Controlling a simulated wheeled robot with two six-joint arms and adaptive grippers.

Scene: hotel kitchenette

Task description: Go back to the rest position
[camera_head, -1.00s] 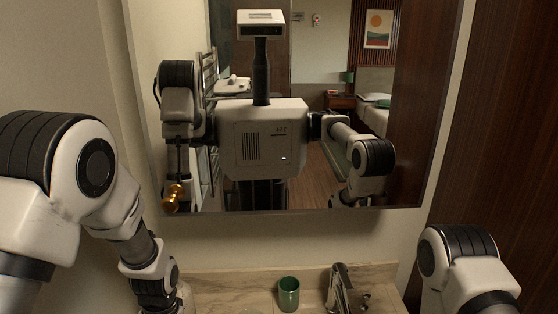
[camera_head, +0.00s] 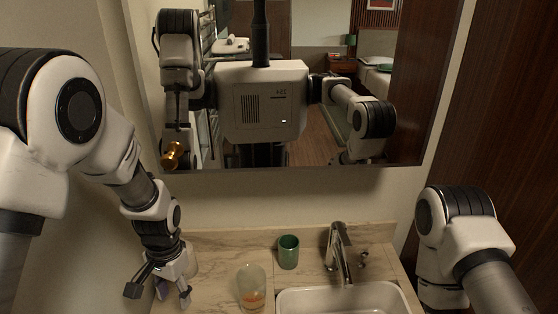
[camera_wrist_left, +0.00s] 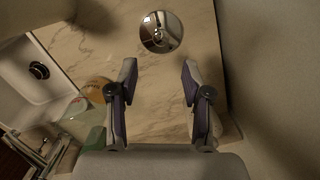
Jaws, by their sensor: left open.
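My left gripper (camera_head: 160,292) hangs over the left end of the marble counter, fingers apart. In the left wrist view the gripper (camera_wrist_left: 159,72) has only bare marble between its fingers. A round shiny metal thing (camera_wrist_left: 161,32) lies beyond the fingertips there. My right arm (camera_head: 465,235) comes in at the right, bent beside the sink; its gripper is out of the picture.
A clear glass with amber liquid (camera_head: 252,288) stands right of my left gripper. A green cup (camera_head: 288,252) is behind it. The tap (camera_head: 340,250) rises over the white sink (camera_head: 315,294). A mirror (camera_head: 330,160) hangs above, with a golden knob-like shape in it.

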